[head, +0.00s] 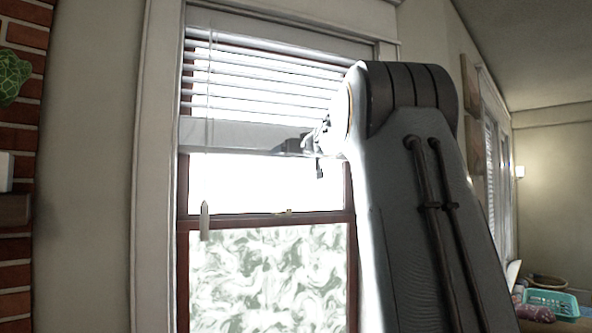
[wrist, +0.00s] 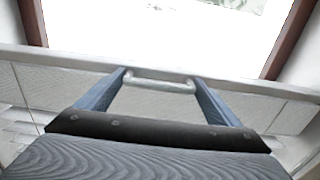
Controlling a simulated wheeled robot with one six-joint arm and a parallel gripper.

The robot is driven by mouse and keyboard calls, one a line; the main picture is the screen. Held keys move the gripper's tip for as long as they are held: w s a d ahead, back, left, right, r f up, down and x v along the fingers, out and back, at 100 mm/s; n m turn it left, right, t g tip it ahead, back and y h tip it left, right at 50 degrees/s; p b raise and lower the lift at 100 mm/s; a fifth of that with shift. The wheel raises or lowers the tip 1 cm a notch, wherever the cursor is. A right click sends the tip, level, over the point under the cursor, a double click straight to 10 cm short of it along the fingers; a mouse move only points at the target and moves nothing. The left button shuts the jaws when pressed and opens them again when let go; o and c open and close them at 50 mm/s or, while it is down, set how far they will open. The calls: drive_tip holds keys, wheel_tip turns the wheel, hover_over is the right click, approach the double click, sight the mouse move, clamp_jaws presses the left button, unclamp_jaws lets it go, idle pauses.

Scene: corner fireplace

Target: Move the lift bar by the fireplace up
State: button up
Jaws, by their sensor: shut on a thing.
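The lift bar (wrist: 160,84) is a short pale rounded handle on the bottom rail (wrist: 60,62) of a white window blind. In the wrist view, my gripper (wrist: 158,80) has its two bluish fingers at the two ends of the bar and is shut on it. In the head view, my gripper (head: 291,146) is at the right part of the blind's bottom rail (head: 225,151). The blind (head: 260,85) covers the upper part of the window. The bar itself cannot be made out in the head view, and my arm covers the window's right side.
Below the rail, the bright upper pane (head: 265,182) and the patterned lower pane (head: 270,275) are uncovered. A brick fireplace edge (head: 20,130) is at far left. A turquoise basket (head: 552,302) stands at far right.

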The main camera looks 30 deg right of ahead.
drive_tip(key=shift+s+r, duration=0.1)
drive_tip(key=shift+r, duration=0.95)
drive_tip(key=o, duration=1.2)
drive_tip(key=shift+r, duration=0.1)
drive_tip(key=shift+c, duration=0.2)
drive_tip(key=shift+o, duration=0.2)
drive_tip(key=shift+d, duration=0.15)
drive_tip(key=shift+f, duration=0.2)
drive_tip(key=shift+s, duration=0.2)
drive_tip(key=s+a+b, duration=0.1)
drive_tip(key=s+b, duration=0.1)
drive_tip(key=s, duration=0.5)
drive_tip(key=shift+s+a, duration=0.15)
